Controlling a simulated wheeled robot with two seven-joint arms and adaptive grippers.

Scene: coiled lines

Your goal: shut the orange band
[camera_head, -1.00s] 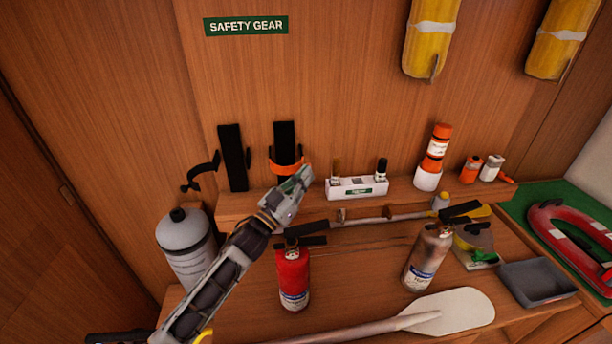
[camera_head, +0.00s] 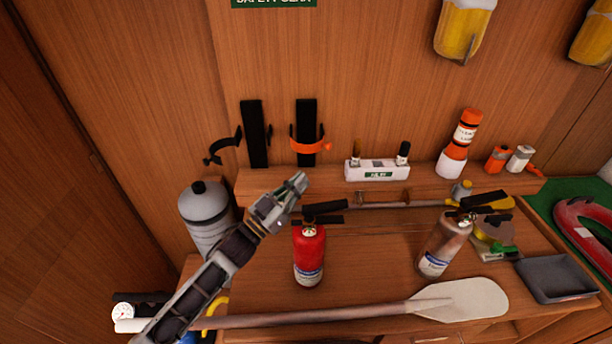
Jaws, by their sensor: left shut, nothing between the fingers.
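The orange band (camera_head: 307,147) curves across the front of a black upright wall bracket (camera_head: 306,112). It reaches from the bracket's left side to a small orange piece at its right side. I cannot tell whether its end is latched there. My left gripper (camera_head: 299,183) is shut and empty. It shows below the band in the picture, apart from it, near the shelf's front edge and above the red extinguisher. My right gripper is not in view.
A second bracket (camera_head: 254,134) has its black band (camera_head: 222,146) swung out left. A white holder (camera_head: 377,171) stands right of the band.

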